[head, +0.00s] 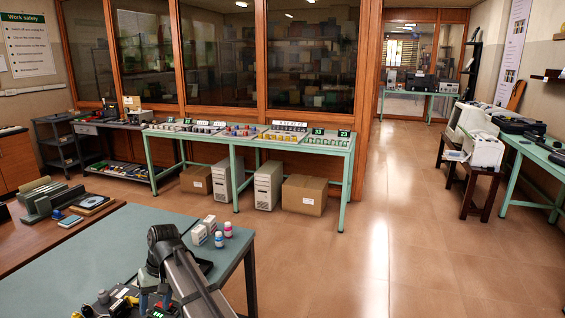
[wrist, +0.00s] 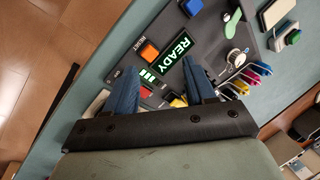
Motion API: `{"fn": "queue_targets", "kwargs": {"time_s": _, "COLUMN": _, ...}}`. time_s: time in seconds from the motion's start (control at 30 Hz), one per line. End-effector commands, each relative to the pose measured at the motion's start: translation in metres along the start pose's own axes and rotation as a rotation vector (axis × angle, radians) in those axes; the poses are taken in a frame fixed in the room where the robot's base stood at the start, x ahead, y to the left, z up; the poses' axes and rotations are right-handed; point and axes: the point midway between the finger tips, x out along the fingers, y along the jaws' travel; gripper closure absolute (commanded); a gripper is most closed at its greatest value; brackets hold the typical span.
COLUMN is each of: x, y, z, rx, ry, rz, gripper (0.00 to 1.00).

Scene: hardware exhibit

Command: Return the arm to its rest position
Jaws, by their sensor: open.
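My gripper (wrist: 164,68) has two blue fingers, spread apart with nothing between the tips. It is over a dark control panel (wrist: 207,50), with its fingertips close to a lit green READY sign (wrist: 175,51). I cannot tell whether the fingers touch the panel. An orange button (wrist: 150,52) marked RESET is beside the sign. In the head view my gripper (head: 155,301) is low at the bottom of the picture, over the blue-green table (head: 110,245). My forearm hides part of the panel there.
A green bench (head: 275,141) with trays is further back. The floor (head: 400,230) to the right is clear.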

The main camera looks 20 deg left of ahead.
Motion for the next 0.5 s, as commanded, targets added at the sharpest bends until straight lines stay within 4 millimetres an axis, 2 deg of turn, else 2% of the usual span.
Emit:
{"fn": "queue_targets", "kwargs": {"time_s": 0.03, "x": 0.007, "y": 0.026, "z": 0.017, "rx": 0.041, "ry": 0.003, "rz": -0.022, "gripper": 0.45}}
{"fn": "queue_targets", "kwargs": {"time_s": 0.2, "x": 0.044, "y": 0.105, "z": 0.048, "rx": 0.158, "ry": -0.002, "rz": -0.044, "gripper": 0.45}}
{"fn": "queue_targets", "kwargs": {"time_s": 0.37, "x": 0.083, "y": 0.171, "z": 0.081, "rx": 0.245, "ry": -0.022, "rz": -0.024, "gripper": 0.45}}
{"fn": "queue_targets", "kwargs": {"time_s": 0.5, "x": 0.118, "y": 0.225, "z": 0.117, "rx": 0.322, "ry": -0.044, "rz": -0.006, "gripper": 0.45}}
